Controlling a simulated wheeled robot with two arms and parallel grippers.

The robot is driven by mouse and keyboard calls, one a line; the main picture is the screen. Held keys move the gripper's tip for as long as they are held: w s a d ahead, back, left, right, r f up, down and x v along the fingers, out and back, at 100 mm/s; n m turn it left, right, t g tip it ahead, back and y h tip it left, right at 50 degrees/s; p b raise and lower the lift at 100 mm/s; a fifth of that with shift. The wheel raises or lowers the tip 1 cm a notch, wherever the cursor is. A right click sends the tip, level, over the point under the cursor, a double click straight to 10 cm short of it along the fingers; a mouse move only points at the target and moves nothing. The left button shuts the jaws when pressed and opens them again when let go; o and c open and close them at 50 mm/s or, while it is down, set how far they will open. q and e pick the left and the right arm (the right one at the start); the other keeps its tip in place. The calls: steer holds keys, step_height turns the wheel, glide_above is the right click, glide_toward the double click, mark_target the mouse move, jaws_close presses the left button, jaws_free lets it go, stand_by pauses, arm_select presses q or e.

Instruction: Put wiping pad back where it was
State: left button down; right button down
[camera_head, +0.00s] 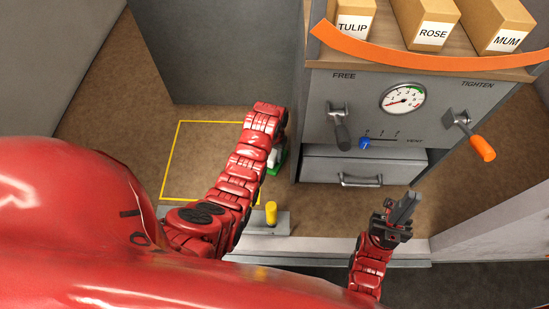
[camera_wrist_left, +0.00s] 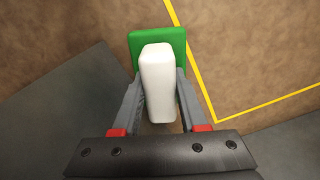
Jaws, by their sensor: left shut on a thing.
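The wiping pad has a white block-shaped grip (camera_wrist_left: 158,85) and a green base (camera_wrist_left: 176,40). In the left wrist view my left gripper (camera_wrist_left: 160,80) is shut on the white grip, with one grey finger on each side. In the head view part of the pad's green base (camera_head: 283,162) shows beside my left arm, which hides the rest and most of the gripper. The pad is just outside the right edge of the yellow outlined area (camera_head: 163,172). My right gripper (camera_head: 403,208) is empty at the lower right; whether its fingers are apart is unclear.
A grey machine (camera_head: 315,112) with a gauge, levers and a drawer (camera_head: 340,178) stands right of the pad. Boxes labelled TULIP (camera_head: 352,27), ROSE (camera_head: 434,33) and MUM (camera_head: 506,43) sit on top. A yellow peg (camera_head: 271,213) stands on the front ledge.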

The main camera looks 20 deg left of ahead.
arm_select(q)
step_height(320, 180, down, 2)
steer(key=shift+s+p, duration=0.1)
steer(key=shift+p, duration=0.25)
steer(key=shift+d+f+p, duration=0.1)
steer(key=shift+f+p, duration=0.2)
steer(key=shift+d+f, duration=0.1)
steer(key=shift+f, duration=0.2)
steer(key=shift+f, duration=0.15)
steer(key=shift+c, duration=2.2)
jaws_free()
